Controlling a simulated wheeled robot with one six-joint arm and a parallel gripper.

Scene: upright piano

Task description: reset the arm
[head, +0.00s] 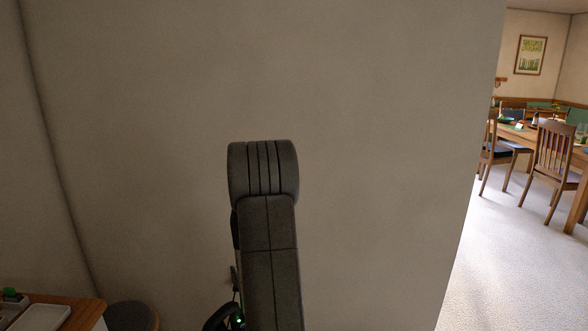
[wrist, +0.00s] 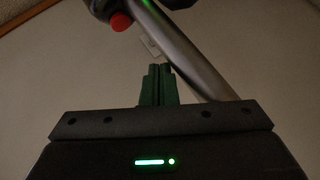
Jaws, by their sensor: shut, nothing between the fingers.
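My gripper (wrist: 160,70) shows in the wrist view with its two dark green fingers together and nothing between them. The fingers point up the picture, in front of a grey metal tube and a plain wall. In the head view my arm (head: 268,230) stands upright at the centre, in front of the wall. A small green light shows low beside the arm there. I cannot make out the fingers clearly in the head view.
A plain beige wall (head: 380,130) fills most of the head view. A wooden surface (head: 84,312) with a white tray (head: 40,317) is at lower left, beside a round dark stool (head: 131,316). Open floor (head: 500,260) lies at right, with wooden chairs (head: 553,155) and tables beyond.

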